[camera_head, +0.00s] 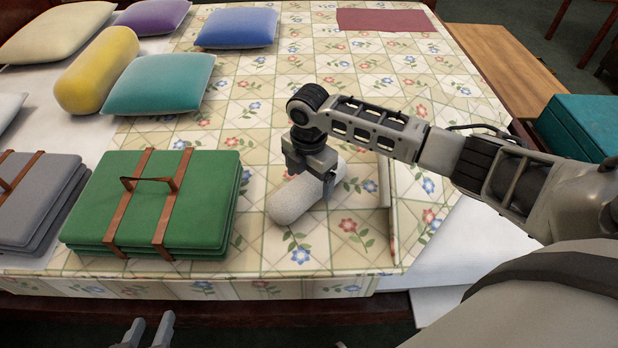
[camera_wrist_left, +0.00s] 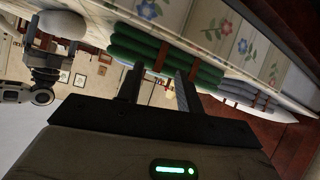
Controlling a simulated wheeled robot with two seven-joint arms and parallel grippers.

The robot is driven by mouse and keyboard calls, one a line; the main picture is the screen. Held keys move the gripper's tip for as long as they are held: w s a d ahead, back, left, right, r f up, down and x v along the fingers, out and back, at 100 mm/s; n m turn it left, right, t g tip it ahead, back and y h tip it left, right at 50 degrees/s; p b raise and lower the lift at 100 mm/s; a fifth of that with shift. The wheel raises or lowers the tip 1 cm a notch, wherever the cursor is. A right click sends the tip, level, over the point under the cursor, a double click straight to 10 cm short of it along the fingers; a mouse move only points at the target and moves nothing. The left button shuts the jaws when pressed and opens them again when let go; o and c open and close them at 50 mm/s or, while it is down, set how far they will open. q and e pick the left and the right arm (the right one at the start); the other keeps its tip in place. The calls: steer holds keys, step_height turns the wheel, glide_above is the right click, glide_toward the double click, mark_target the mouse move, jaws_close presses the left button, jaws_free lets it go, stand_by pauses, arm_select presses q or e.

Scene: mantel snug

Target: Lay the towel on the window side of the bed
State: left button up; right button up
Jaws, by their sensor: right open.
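A pale grey-white rolled towel (camera_head: 297,200) lies on the flowered bed cover (camera_head: 270,255) near its front edge. My right gripper (camera_head: 310,178) is open, pointing down over the towel's upper right part, with its fingers around or just above it; exact contact cannot be told. The towel (camera_wrist_left: 62,24) and my right gripper also show at the upper left of the left wrist view. My left gripper (camera_head: 147,332) is open and empty, low in front of the bed. Its two fingers (camera_wrist_left: 158,88) stand apart in the left wrist view. No window shows.
A green strapped stack (camera_head: 205,190) and a grey one (camera_head: 40,205) lie left of the towel. A yellow bolster (camera_head: 97,70) and several cushions lie farther back. A dark red cloth (camera_head: 385,20) lies at the far end. A wooden bench (camera_head: 505,65) and teal box (camera_head: 580,125) stand right.

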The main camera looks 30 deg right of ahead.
mark_target(309, 177)
arm_select(q)
steer(key=shift+a+r+p, duration=0.1)
steer(key=shift+r+p, duration=0.15)
steer(key=shift+p, duration=0.65)
arm_select(e)
step_height(309, 177, up, 12)
steer(key=shift+f, duration=0.15)
